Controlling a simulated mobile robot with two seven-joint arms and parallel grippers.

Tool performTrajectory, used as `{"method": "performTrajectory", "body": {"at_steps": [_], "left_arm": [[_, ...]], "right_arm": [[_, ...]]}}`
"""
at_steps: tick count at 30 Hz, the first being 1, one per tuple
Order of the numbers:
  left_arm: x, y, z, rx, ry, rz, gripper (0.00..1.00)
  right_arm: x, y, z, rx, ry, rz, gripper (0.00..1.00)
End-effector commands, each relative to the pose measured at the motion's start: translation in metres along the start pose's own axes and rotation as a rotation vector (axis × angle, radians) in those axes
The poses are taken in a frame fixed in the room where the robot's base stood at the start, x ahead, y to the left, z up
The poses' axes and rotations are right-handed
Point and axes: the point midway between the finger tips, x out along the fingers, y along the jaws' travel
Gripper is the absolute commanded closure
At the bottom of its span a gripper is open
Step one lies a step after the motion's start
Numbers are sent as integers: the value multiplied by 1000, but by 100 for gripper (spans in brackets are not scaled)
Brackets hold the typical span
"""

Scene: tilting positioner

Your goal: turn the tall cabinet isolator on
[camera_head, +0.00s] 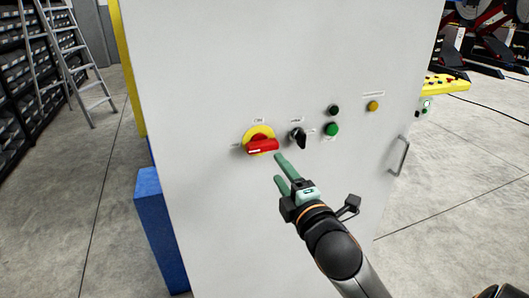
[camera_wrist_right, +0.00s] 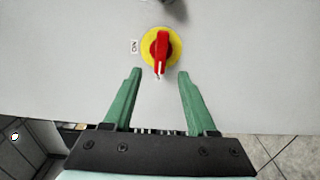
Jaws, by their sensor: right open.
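The isolator is a red handle (camera_head: 262,146) on a yellow disc (camera_head: 258,131) on the grey cabinet's front (camera_head: 210,60). The handle lies roughly level in the head view, its white-marked end to the left. Small labels sit above and left of the disc. In the right wrist view the handle (camera_wrist_right: 162,46) stands upright in the picture, and the ON label (camera_wrist_right: 134,46) is beside the disc, off the handle's line. My right gripper (camera_head: 278,168) is open and empty, just below and right of the handle; its fingers (camera_wrist_right: 160,73) straddle the handle's line without visible contact. My left gripper is out of view.
Right of the isolator are a black selector knob (camera_head: 298,136), a green button (camera_head: 331,130), a dark button (camera_head: 334,110) and an amber lamp (camera_head: 373,106). A door handle (camera_head: 400,156) sticks out at right. A blue box (camera_head: 160,230) stands left of the cabinet.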

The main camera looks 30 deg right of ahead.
Motion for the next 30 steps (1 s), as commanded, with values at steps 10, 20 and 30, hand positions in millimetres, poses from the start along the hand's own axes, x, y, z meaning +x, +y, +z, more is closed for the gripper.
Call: {"method": "performTrajectory", "body": {"at_steps": [10, 20, 30], "left_arm": [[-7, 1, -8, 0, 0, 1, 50], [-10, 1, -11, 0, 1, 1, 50], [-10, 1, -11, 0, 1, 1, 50]], "right_arm": [[66, 1, -1, 3, 1, -1, 43], [100, -1, -1, 3, 2, -2, 43], [102, -1, -1, 3, 2, -2, 43]]}}
